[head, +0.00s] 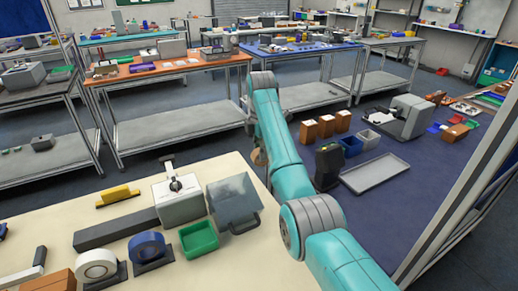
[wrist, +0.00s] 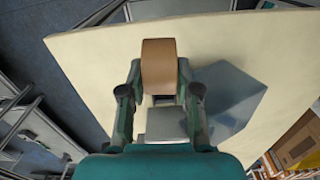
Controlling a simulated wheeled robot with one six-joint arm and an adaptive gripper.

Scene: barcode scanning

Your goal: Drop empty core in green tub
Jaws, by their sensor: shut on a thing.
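My gripper (wrist: 160,78) is shut on the empty core (wrist: 158,62), a brown cardboard ring, with one finger on each side of it. In the head view a small brown part of the core (head: 258,157) shows left of my teal arm, and my gripper is mostly hidden behind that arm. The green tub (head: 198,239) is a small open box on the cream table, left of my arm and nearer the camera than the core. It looks empty. I cannot make it out in the wrist view.
A grey machine (head: 180,201) stands behind the tub. A grey translucent panel (head: 233,197) stands right of it, beside my arm. A blue tape roll (head: 147,246) and a white tape roll (head: 97,264) sit left of the tub. The cream table's far right part (head: 225,165) is clear.

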